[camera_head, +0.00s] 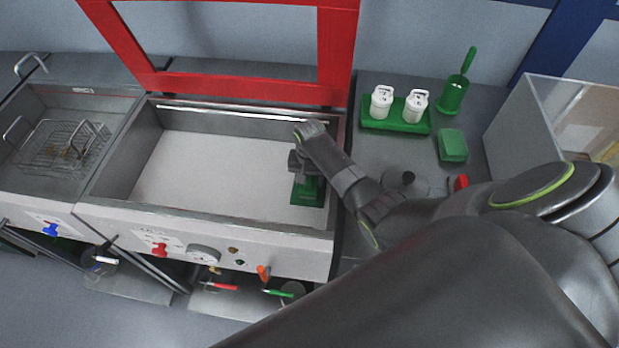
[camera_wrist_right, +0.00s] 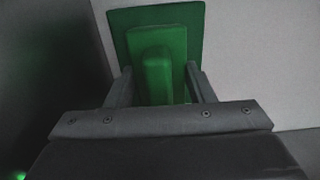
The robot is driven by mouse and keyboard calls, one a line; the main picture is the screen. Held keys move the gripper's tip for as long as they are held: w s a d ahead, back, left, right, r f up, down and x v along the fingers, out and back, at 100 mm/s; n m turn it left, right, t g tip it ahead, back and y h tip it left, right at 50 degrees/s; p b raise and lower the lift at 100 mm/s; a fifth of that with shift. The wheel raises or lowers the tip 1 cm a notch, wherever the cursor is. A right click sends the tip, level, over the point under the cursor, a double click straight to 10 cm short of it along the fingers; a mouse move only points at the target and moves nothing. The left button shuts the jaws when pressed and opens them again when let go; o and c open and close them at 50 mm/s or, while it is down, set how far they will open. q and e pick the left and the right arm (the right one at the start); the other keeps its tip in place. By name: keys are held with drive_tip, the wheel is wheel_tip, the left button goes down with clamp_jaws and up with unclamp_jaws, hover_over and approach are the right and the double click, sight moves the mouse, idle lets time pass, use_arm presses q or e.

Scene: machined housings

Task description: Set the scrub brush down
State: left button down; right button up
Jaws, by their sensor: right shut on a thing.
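The green scrub brush (camera_head: 309,191) is at the right end of the wide basin (camera_head: 215,172), close to its right wall. It has a flat block with a raised grip, which also shows in the right wrist view (camera_wrist_right: 160,60). My right gripper (camera_head: 307,172) reaches down over the basin and is shut on the brush's grip; in the right wrist view its fingers (camera_wrist_right: 160,88) stand on both sides of the grip. I cannot tell whether the underside of the brush touches the basin floor. My left gripper is not in view.
A green tray (camera_head: 397,125) with two white bottles, a green brush in a holder (camera_head: 452,95) and a green block (camera_head: 452,146) stand on the right counter. A red frame (camera_head: 338,50) rises behind the basin. A wire basket (camera_head: 62,148) sits at left. The basin's middle is clear.

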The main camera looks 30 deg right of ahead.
drive_tip(key=shift+f, duration=0.15)
drive_tip(key=o, duration=0.9)
drive_tip(key=shift+o, duration=0.2)
drive_tip(key=shift+r, duration=0.75)
wheel_tip(320, 180, up, 11)
drive_tip(key=shift+f, duration=0.1)
